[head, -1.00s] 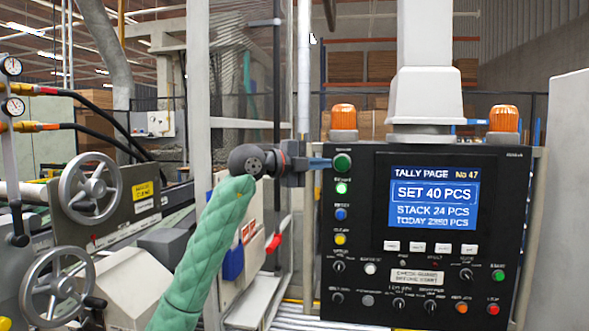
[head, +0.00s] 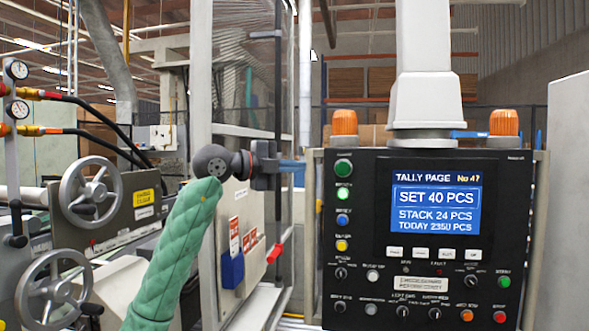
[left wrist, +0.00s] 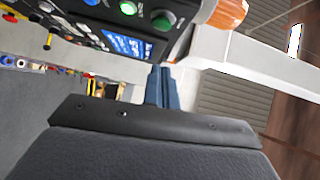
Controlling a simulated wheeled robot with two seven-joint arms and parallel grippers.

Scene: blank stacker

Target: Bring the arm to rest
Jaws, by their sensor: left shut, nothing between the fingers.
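My left arm, in a green quilted sleeve, comes up from the bottom in the head view. My left gripper (head: 291,165) is shut and empty, its blue fingers pointing right. It is just left of the black control panel (head: 375,280), apart from the green button at the panel's upper left. In the left wrist view the closed blue fingers (left wrist: 161,88) show with nothing between them, and the panel (left wrist: 75,25) is at the upper left. My right gripper is not in view.
The panel screen (head: 435,203) reads "SET 40 PCS". Orange beacons (head: 344,122) stand on the panel's top. Handwheels (head: 91,192) and hoses are at the left. A clear guard with a metal frame (head: 200,90) stands behind my arm.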

